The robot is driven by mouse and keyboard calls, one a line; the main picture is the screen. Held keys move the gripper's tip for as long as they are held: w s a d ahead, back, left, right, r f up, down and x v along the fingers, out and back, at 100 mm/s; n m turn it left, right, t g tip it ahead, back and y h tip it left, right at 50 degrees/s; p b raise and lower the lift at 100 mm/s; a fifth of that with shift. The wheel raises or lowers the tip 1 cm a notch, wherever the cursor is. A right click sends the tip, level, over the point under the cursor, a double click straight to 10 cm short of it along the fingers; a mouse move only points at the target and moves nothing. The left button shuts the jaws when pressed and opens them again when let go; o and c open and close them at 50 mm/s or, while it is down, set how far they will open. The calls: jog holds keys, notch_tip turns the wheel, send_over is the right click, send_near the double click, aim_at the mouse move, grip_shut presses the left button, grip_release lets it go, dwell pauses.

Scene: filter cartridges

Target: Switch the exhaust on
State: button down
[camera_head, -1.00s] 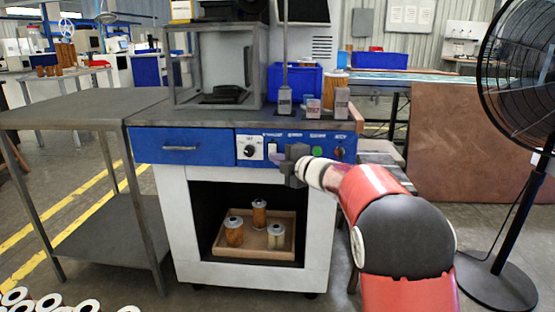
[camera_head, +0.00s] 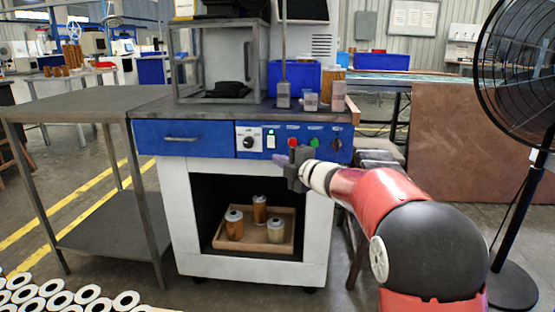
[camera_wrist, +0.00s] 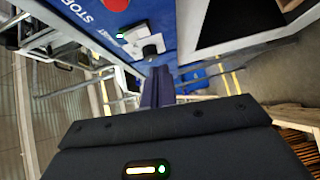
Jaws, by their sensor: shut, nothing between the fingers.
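The blue control panel (camera_head: 262,152) is on the front of the workbench cabinet. It has a white rocker switch (camera_head: 271,140) with a small green light lit. The rocker and its green light also show in the wrist view (camera_wrist: 128,36). The panel labels are too small to read, except STOP beside a red button (camera_wrist: 115,4). My gripper (camera_head: 279,159) is shut and empty. Its fingertips are just below and right of the rocker in the head view, seemingly apart from it. The closed fingers point toward the panel side in the wrist view (camera_wrist: 157,86).
Left of the rocker is a black knob (camera_head: 249,143) on a white plate. To its right are the red button (camera_head: 292,142), a green button (camera_head: 314,142) and a dark knob (camera_head: 336,144). Below, a wooden tray (camera_head: 225,245) holds canisters. A fan (camera_head: 515,70) stands at right.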

jog(key=v, duration=0.7)
jog(key=shift+f, duration=0.45)
jog(key=s+d+r+m+t+h+p, duration=0.25)
jog(key=s+d+r+m+h, duration=0.35)
jog(key=d+m, duration=0.3)
jog(key=s+d+m+g+h+p, duration=0.1)
jog(key=s+d+m+h+p, duration=0.1)
jog(key=s+d+m+h, duration=0.5)
jog(key=s+f+m+g+p, duration=0.1)
jog(key=s+f+m+g, duration=0.3)
jog(key=s, duration=0.8)
jog(key=s+a+f+m+g+y+p, duration=0.1)
jog(key=s+f+m+g, duration=0.3)
jog(key=s, duration=0.9)
notch_tip(320, 180, down, 3)
jog(key=shift+s+a+r+m+g+p, duration=0.25)
jog(key=shift+m+g+p, duration=0.15)
jog(key=shift+m, duration=0.6)
jog(key=shift+w, duration=0.1)
